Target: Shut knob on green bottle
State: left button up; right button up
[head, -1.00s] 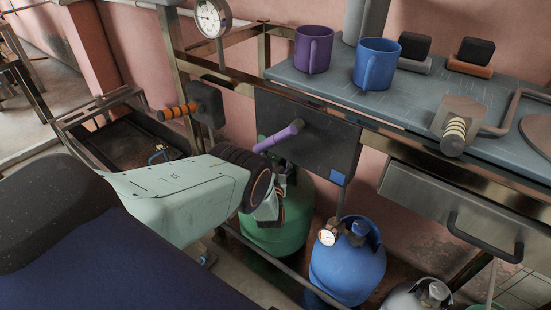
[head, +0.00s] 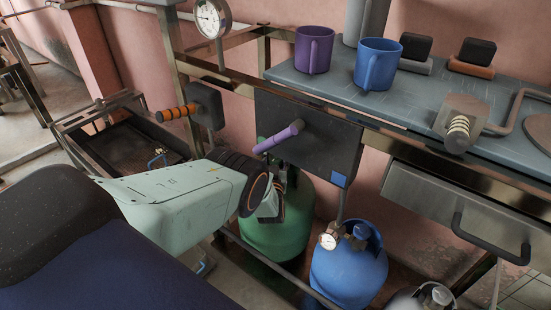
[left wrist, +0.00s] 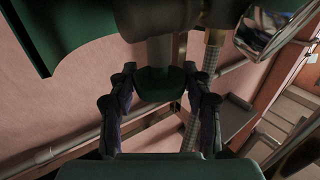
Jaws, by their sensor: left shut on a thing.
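The green bottle (head: 290,225) stands under the counter, with its top partly hidden by my left gripper and arm. My left gripper (head: 274,204) is at the top of this bottle. In the left wrist view, a dark green knob (left wrist: 158,84) on a grey stem sits between the two fingers of my left gripper (left wrist: 160,98), which are closed on it. Part of a green collar (left wrist: 70,30) shows at the upper left there. The knob is hidden in the head view. My right gripper is not in view.
A blue bottle (head: 347,270) with a gauge stands to the right of the green one. A dark panel (head: 325,145) with a purple handle (head: 278,138) hangs just above my left gripper. A metal rail (head: 262,262) runs low in front of the bottles.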

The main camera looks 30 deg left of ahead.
pick_arm(q)
jog(key=c, duration=0.3)
jog(key=shift+m+h, duration=0.3)
jog(key=shift+h, duration=0.2)
jog(key=m+t+h, duration=0.1)
jog(key=h, duration=0.1)
jog(key=shift+a+m+h, duration=0.1)
jog(key=shift+m+h, duration=0.2)
jog(key=shift+m, duration=0.1)
jog(key=m+h, duration=0.1)
jog(key=h, duration=0.1)
jog(key=m+t+h+b, duration=0.1)
jog(key=h, duration=0.1)
jog(key=shift+f+m+b, duration=0.15)
jog(key=shift+m+b, duration=0.15)
jog(key=m+h+b, duration=0.2)
jog(key=h, duration=0.1)
jog(key=m+h+b, duration=0.2)
jog(key=h+b, duration=0.1)
jog(key=shift+f+g, duration=0.1)
jog(key=shift+g, duration=0.2)
jog(key=shift+m+g+h+b, duration=0.5)
jog(key=shift+m+h+b, duration=0.6)
jog(key=shift+h, duration=0.4)
jog(key=shift+r, duration=0.2)
